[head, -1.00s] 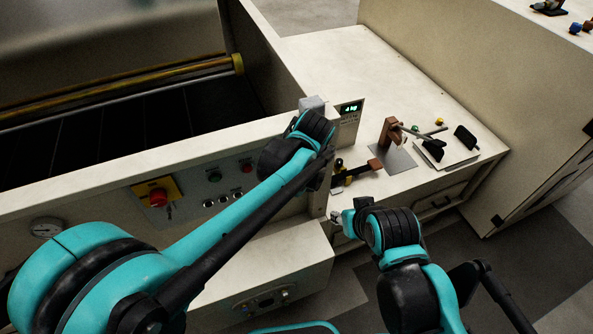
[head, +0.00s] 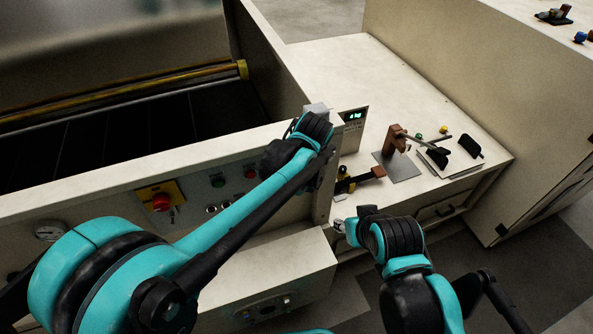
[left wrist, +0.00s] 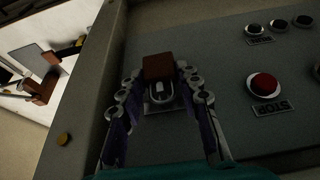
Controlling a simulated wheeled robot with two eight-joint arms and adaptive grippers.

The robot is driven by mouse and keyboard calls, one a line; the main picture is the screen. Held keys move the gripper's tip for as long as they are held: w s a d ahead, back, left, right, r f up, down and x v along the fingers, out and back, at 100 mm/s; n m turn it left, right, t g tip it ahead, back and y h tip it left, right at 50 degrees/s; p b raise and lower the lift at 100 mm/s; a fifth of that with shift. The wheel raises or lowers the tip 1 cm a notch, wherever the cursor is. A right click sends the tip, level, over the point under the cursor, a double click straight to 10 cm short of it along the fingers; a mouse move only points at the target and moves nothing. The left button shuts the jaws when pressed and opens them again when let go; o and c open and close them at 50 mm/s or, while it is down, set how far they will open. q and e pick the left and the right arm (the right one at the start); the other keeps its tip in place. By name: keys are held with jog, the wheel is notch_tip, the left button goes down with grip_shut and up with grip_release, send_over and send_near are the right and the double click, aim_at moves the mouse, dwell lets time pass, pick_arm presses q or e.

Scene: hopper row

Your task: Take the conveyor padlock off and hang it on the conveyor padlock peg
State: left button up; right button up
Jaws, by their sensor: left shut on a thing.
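The padlock (left wrist: 158,68) has a reddish-brown body and a pale shackle; it shows in the left wrist view, in front of the grey control panel. My left gripper (left wrist: 158,78) is shut on it, one finger at each side. A small plate lies behind the shackle; I cannot tell whether the shackle is still through anything. In the head view my left wrist hides the padlock and fingers. My right gripper (head: 341,227) is low, in front of the machine's corner; its fingers are too small to read. I cannot identify the padlock peg with certainty.
The control panel bears a red stop button (left wrist: 264,84) and other buttons. On the bench to the right stand a brown post (head: 396,139) on a grey plate and a tray (head: 458,168) with black-handled things.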

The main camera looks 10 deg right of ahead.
pick_arm(q)
jog(key=shift+f, duration=0.25)
dwell(0.6)
jog(key=o, duration=1.2)
jog(key=shift+o, duration=0.2)
jog(key=shift+r, duration=0.1)
jog(key=v, duration=1.2)
jog(key=s+a+f+m+t, duration=0.1)
jog(key=s+a+f, duration=0.2)
jog(key=a, duration=0.5)
jog(key=s+a+f+m+t+b, duration=0.1)
jog(key=s+a+f, duration=0.3)
jog(key=a, duration=0.5)
jog(key=s+a+f+h, duration=0.1)
jog(key=s+a+f, duration=0.2)
jog(key=s+a, duration=0.4)
jog(key=shift+a+m+t, duration=0.4)
jog(key=shift+a, duration=0.55)
